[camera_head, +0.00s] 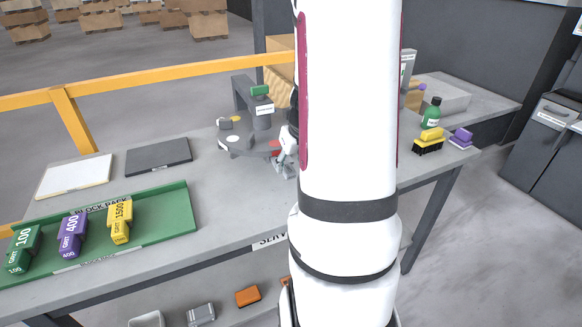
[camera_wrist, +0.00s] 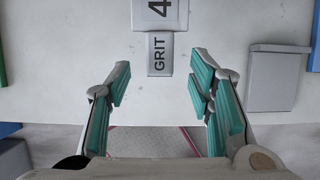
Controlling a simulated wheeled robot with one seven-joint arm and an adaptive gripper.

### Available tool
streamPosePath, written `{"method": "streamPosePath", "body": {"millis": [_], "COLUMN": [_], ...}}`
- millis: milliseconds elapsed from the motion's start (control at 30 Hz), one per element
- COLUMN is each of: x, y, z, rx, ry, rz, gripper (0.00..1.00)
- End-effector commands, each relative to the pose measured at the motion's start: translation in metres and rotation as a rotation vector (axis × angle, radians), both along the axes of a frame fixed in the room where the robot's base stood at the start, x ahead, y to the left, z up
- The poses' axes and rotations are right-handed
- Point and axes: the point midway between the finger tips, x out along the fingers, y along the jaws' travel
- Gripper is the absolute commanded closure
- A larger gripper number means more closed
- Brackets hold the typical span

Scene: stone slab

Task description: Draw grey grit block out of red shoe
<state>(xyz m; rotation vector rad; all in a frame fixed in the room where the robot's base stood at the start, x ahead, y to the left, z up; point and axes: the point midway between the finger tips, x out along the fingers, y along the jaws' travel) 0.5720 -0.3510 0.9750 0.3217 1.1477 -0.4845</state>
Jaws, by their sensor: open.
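A grey grit block (camera_wrist: 160,54) marked GRIT, with part of a 4 above, shows in the wrist view, at the top middle. Its far end is cut off by the frame edge. My gripper (camera_wrist: 160,78) is open, with its teal fingers to either side and nearer than the block's near end, and nothing between them. In the head view my gripper (camera_head: 282,165) is small, beside a grey bench fixture. A small red part (camera_head: 275,144) shows there; I cannot tell whether it is the red shoe. My arm hides much of that area.
A green block rack (camera_head: 180,212) holds green, purple and yellow blocks at the left. A white plate (camera_head: 75,175) and a dark pad (camera_head: 158,156) lie behind it. A grey box (camera_wrist: 275,78) is right of my fingers.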

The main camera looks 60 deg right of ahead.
Motion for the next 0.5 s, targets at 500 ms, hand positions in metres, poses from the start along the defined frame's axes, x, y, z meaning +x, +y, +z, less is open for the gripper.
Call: {"method": "streamPosePath", "body": {"millis": [500], "x": [-0.028], "y": [0.018], "z": [0.082], "rx": [-0.001], "ry": [-0.004], "rz": [-0.001], "gripper": [0.52]}}
